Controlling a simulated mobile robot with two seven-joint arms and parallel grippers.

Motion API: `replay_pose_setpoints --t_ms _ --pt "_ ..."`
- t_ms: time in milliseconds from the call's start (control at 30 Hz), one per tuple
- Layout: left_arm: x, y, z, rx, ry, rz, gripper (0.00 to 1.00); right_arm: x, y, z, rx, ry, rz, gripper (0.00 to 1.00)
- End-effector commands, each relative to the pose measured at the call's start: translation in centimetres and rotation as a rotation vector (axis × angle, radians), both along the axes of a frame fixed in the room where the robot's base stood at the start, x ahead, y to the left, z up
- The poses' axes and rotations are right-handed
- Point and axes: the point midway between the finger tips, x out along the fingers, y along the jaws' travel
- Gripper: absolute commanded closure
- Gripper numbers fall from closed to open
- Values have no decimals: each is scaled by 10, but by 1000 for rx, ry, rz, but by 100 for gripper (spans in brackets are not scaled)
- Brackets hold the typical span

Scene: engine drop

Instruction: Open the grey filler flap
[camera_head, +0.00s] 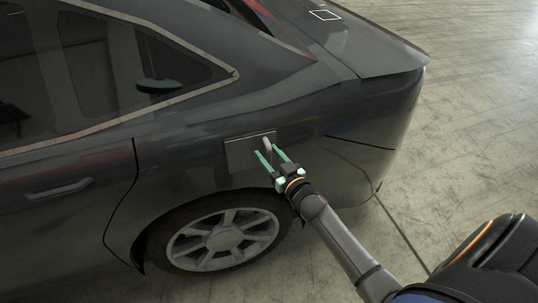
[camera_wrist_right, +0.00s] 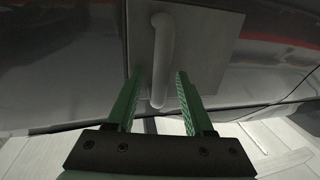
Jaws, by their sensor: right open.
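The grey filler flap (camera_head: 240,154) is a square panel on the side of the dark grey car, above the rear wheel. It looks closed, lying about flush with the body. A light grey curved handle (camera_head: 267,145) stands on it. My right gripper (camera_head: 267,152) is open, with its green fingers pointing at the handle. In the right wrist view the flap (camera_wrist_right: 205,50) fills the upper middle, and the handle (camera_wrist_right: 161,60) hangs down with its lower end between the two fingers (camera_wrist_right: 158,80). I see no clear contact between fingers and handle. My left gripper is not in view.
The car body (camera_head: 330,110) surrounds the flap. A door handle (camera_head: 60,190) is at the left. The concrete floor (camera_head: 470,150) to the right is clear.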

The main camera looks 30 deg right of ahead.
Motion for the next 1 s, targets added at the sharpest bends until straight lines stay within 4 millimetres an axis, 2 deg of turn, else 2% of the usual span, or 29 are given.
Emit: replay_pose_setpoints --t_ms 167,600,1000 --pt "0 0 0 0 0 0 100 0 0 0 0 0 0 49" --pt "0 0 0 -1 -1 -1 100 0 0 0 0 0 0 98" --pt "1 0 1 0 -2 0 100 -1 0 0 0 0 0 100"
